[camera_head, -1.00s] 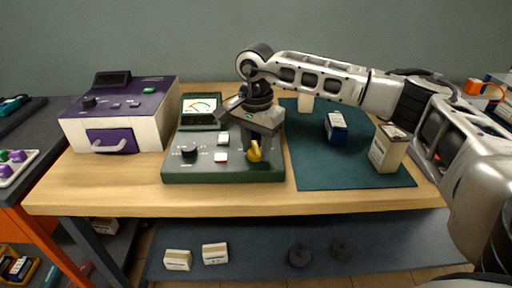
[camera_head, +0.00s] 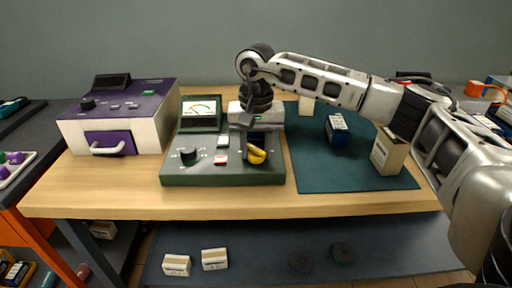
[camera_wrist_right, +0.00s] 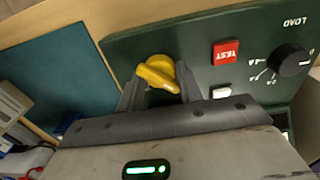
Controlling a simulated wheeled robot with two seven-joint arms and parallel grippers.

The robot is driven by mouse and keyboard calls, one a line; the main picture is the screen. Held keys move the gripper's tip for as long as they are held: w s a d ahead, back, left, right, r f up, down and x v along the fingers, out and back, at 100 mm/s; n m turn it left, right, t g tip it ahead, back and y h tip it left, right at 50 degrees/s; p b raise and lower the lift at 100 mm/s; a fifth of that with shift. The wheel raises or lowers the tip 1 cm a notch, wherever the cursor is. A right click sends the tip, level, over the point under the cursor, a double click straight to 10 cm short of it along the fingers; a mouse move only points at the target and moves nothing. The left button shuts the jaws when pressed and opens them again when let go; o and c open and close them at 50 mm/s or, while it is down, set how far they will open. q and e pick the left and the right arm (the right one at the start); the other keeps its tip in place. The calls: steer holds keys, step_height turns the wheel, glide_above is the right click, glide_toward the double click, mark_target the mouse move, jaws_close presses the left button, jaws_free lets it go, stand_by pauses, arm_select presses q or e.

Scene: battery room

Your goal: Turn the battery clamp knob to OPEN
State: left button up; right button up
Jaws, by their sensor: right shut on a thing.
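The yellow clamp knob (camera_head: 256,155) is on the right part of the dark green tester panel (camera_head: 222,177). My right gripper (camera_head: 257,146) points down over it and is shut on the knob. In the right wrist view the knob (camera_wrist_right: 158,74) sits between the two dark fingertips (camera_wrist_right: 160,88), its bar lying slanted. Any label by the knob is hidden or too small to read. My left gripper is not in view.
The panel also has a black LOAD knob (camera_wrist_right: 291,60), a red TEST button (camera_wrist_right: 225,52) and a meter (camera_head: 199,110). A blue battery (camera_head: 337,130) and a beige battery (camera_head: 388,152) stand on the teal mat (camera_head: 315,173) to the right. A purple-and-white box (camera_head: 120,120) stands left.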

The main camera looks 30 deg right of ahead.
mark_target(256, 148)
stand_by(0.4)
steer(key=o, duration=1)
step_height(256, 148, up, 16)
steer(key=shift+p, duration=0.45)
